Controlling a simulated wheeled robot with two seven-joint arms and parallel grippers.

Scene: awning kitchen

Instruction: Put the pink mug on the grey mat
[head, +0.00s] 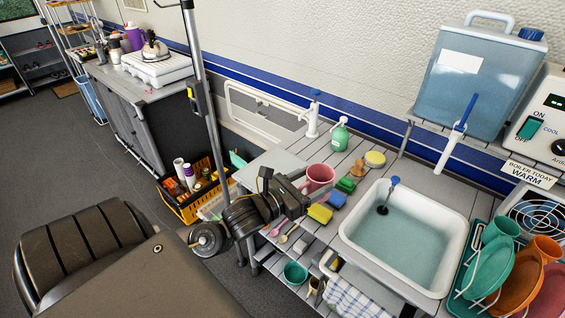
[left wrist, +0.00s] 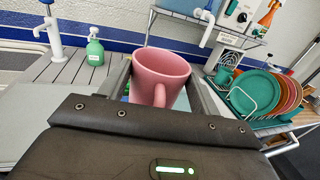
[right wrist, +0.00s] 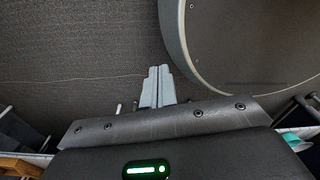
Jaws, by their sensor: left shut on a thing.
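The pink mug (head: 319,176) is at my left gripper (head: 304,187), over the slatted counter left of the sink. In the left wrist view the mug (left wrist: 160,75) stands upright between the two fingers (left wrist: 160,82), with its handle towards me. The left gripper is shut on it. I cannot tell whether its base touches the counter. A plain light grey flat surface (head: 262,172) lies left of the slats; I cannot tell if this is the grey mat. My right gripper (right wrist: 157,86) is shut and empty over dark floor, seen only in the right wrist view.
A green soap bottle (head: 340,134), a tap (head: 313,118) and several sponges (head: 320,213) surround the mug area. The water-filled sink (head: 450,222) is at right, with a dish rack (head: 470,285) beyond. A yellow crate (head: 187,211) stands on the floor at left.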

